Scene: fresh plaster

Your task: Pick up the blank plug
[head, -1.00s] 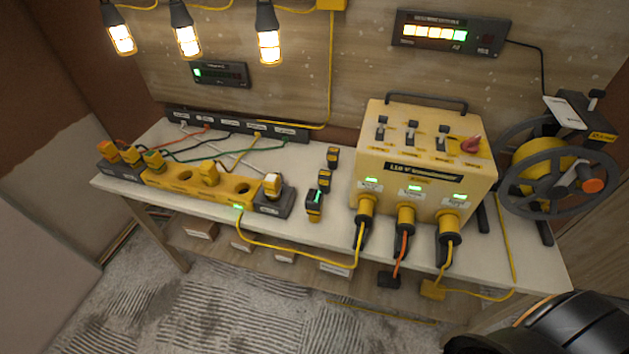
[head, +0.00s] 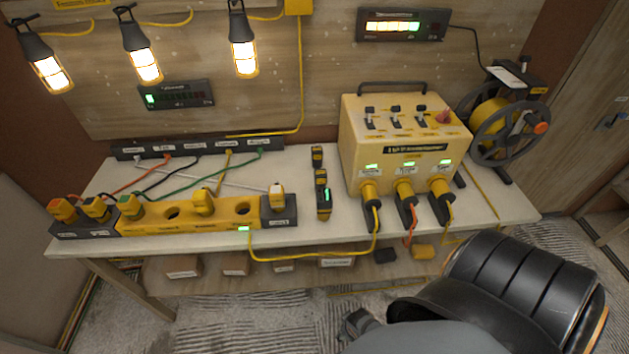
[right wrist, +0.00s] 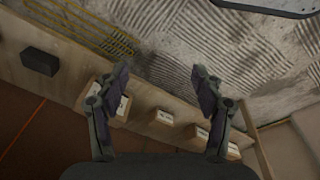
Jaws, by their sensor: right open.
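I cannot tell for sure which plug is the blank one. A plain yellow plug (head: 203,200) stands in the yellow socket strip (head: 150,217), between two empty round sockets. A pale-topped plug (head: 277,194) stands in the grey block (head: 279,212) at the strip's right end. Orange- and green-topped plugs (head: 129,205) stand at the left end. In the right wrist view my right gripper (right wrist: 158,88) is open and empty, apart from every plug, over the lower shelf and floor. In the head view my right arm is at the lower right. My left gripper is out of view.
A yellow switch box (head: 400,150) with several thick plugs and cables stands right of the strip. Small yellow-black units (head: 323,200) stand between them. A cable reel (head: 500,130) is at the far right. Labelled boxes (head: 235,265) lie below the bench (head: 300,232).

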